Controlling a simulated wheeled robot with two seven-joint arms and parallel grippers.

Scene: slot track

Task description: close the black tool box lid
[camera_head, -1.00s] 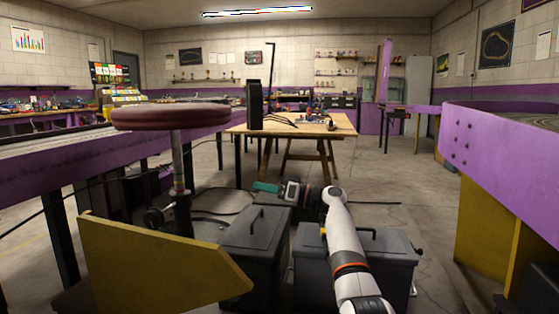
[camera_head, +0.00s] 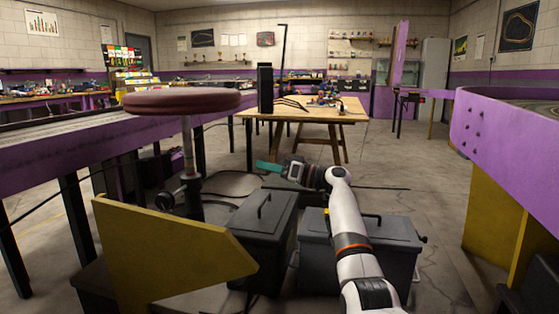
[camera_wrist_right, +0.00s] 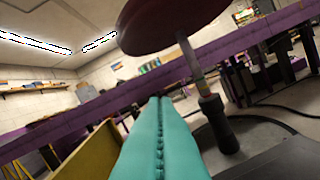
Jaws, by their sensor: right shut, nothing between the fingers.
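Two dark tool boxes stand side by side on the floor in front of me. The left box (camera_head: 262,240) has a lid with a raised handle, and the lid looks down on the box. The right box (camera_head: 385,262) also has a handled lid that looks down; my right arm crosses in front of it. I cannot tell whether either lid is fully seated. My right gripper (camera_head: 268,168) has teal fingers and is above and behind the left box, apart from it. In the wrist view its fingers (camera_wrist_right: 160,103) are pressed together and empty. My left gripper is not in view.
A red-topped stool (camera_head: 181,100) stands left of the boxes, with a yellow panel (camera_head: 165,250) in front of it. A wooden table (camera_head: 350,112) is behind. A purple track table (camera_head: 500,125) is at the right. Open floor lies between the boxes and that table.

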